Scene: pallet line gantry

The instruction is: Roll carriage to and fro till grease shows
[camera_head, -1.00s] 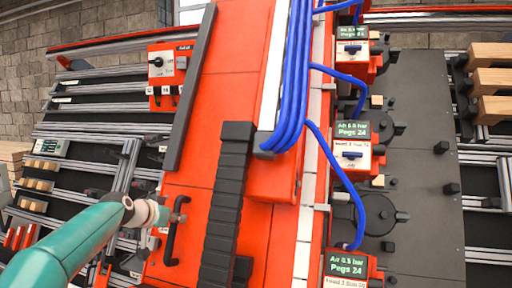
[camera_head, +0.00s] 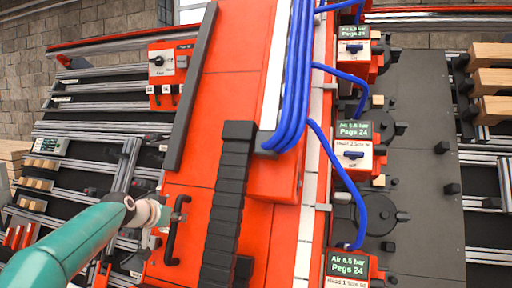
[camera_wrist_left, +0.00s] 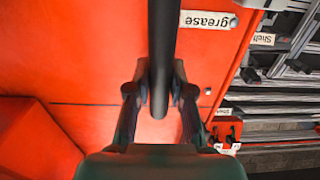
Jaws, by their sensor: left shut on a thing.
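The carriage is a large orange-red body (camera_head: 206,120) that fills the middle of the head view. A black bar handle (camera_head: 171,236) stands on its lower left part. My left gripper (camera_head: 180,210) is at the upper end of this handle. In the left wrist view, its two fingers (camera_wrist_left: 160,84) are closed around the dark handle bar (camera_wrist_left: 163,38). A white label reading "grease" (camera_wrist_left: 208,19) is on the orange-red face beside the bar. I cannot make out any grease on the surfaces. My right gripper is not in view.
A black cable chain (camera_head: 226,188) and blue hoses (camera_head: 292,80) run along the carriage. Head units with green displays (camera_head: 355,130) stand to its right, over a grey plate (camera_head: 425,160). A control box (camera_head: 168,76) and metal rails are on the left. Wooden blocks (camera_head: 490,82) lie at far right.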

